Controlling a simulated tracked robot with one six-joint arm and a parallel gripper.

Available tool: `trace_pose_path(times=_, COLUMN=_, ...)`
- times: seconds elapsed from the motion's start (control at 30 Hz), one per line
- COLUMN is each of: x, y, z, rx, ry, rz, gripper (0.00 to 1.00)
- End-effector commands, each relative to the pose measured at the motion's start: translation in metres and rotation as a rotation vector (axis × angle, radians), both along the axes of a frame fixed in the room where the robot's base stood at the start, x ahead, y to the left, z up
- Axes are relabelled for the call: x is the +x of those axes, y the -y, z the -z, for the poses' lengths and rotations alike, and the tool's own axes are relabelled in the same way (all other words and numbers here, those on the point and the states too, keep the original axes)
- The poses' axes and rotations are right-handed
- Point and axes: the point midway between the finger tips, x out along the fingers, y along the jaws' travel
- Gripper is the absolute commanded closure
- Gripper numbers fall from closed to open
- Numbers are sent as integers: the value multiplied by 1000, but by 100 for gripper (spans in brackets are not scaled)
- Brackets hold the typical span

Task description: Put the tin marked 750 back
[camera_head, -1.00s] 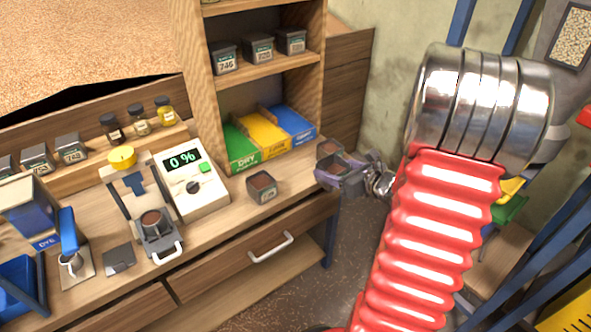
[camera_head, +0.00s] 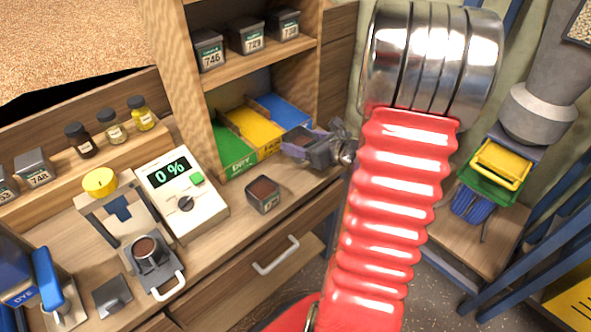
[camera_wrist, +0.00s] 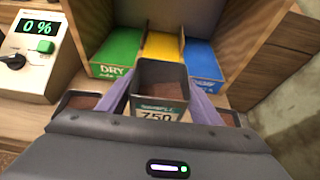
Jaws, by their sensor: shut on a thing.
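The tin marked 750 (camera_wrist: 158,103) is dark, open-topped and filled with brown grain, with a pale label facing the wrist camera. My gripper (camera_head: 307,145) is shut on it; its purple fingers lie on both sides of the tin in the wrist view. The head view shows the gripper and the tin above the right end of the bench, in front of the sorting trays. Another dark tin of brown grain (camera_head: 263,194) stands on the bench to the left of my gripper, its label unreadable.
Green (camera_head: 231,152), yellow (camera_head: 255,130) and blue (camera_head: 283,110) trays sit in the lower shelf bay. Tins 746 (camera_head: 209,50), one seemingly 729 (camera_head: 246,36) and another stand on the shelf above. A meter reading 0 % (camera_head: 181,190) stands left.

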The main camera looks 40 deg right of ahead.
Motion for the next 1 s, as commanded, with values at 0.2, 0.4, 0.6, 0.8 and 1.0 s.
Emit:
trace_pose_path(times=0.2, x=-5, y=5, z=0, rx=-1, ry=1, rz=15, gripper=70)
trace_pose_path(times=0.4, x=-6, y=8, z=0, rx=0, ry=0, rz=21, gripper=70)
trace_pose_path(times=0.6, x=-7, y=8, z=15, rx=2, ry=0, rz=23, gripper=70)
trace_pose_path(times=0.8, x=-7, y=8, z=41, rx=3, ry=-1, rz=23, gripper=70)
trace_pose_path(times=1.0, x=-7, y=9, z=57, rx=0, ry=1, rz=23, gripper=70)
